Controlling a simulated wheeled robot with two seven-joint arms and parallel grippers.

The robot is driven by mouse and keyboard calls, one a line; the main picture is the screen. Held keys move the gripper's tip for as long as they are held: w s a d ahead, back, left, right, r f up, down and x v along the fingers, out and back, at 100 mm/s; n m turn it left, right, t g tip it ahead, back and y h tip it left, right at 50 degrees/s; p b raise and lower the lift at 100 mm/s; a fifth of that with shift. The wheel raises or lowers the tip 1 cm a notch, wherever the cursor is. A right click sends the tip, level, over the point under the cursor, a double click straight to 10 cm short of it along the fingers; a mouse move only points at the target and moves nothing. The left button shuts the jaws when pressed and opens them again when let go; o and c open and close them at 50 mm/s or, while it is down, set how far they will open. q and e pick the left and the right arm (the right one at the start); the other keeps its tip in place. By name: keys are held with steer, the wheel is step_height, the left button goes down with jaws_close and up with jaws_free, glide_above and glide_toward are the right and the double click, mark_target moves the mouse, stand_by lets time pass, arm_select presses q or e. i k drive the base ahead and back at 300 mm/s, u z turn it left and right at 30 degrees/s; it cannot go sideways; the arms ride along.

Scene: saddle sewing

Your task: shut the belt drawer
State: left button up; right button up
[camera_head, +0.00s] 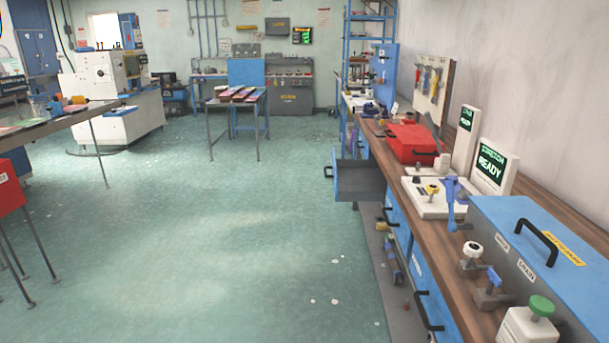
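A drawer (350,180) stands pulled out from the blue front of the long workbench on the right. It has a blue front panel with a dark handle (328,171) on its left face and a grey side. I cannot read any label on it, so I cannot tell whether it is the belt drawer. Other blue fronts with dark handles (428,312) sit lower and nearer along the same bench, and they look shut. Neither of my grippers is in view.
The wooden bench top (440,240) carries a red box (411,143), a white device, a screen reading READY (491,165) and a blue case (540,240). Open green floor (220,230) lies left of the drawer. A small table (236,97) stands farther back.

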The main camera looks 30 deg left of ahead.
mark_target(353, 180)
steer(key=u, duration=2)
steer(key=i, duration=1.35)
steer(key=z, duration=1.25)
steer(key=i, duration=1.3)
steer(key=z, duration=0.5)
steer(key=i, duration=0.95)
steer(key=z, duration=0.4)
